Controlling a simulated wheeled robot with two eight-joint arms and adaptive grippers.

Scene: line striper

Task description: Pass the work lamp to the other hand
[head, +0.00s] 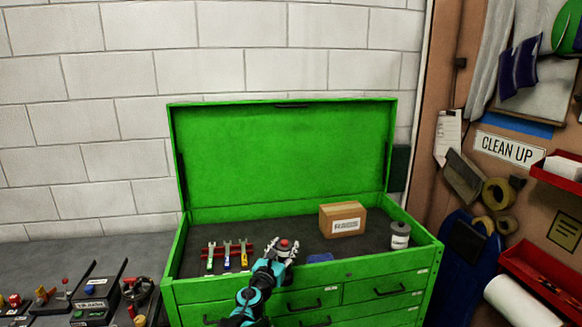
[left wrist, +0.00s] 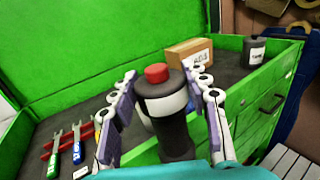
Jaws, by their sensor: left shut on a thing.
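The work lamp is a dark cylinder with a pale band and a red cap; in the left wrist view it (left wrist: 172,126) stands upright between the two fingers. My left gripper (head: 282,250) is shut on it, at the front edge of the open green tool chest (head: 280,150). In the head view only the red top of the lamp (head: 284,242) shows clearly; the fingers and arm hide most of the rest. In the left wrist view the fingers of my left gripper (left wrist: 168,100) lie on both sides of the lamp. My right gripper is in neither view.
On the chest's dark top are a cardboard box (head: 342,221), a grey can (head: 400,235), a blue item (head: 320,257) and several wrenches in a red rack (head: 228,256). Small tools and black boxes (head: 95,290) crowd the left bench. A board with red bins (head: 545,275) is at right.

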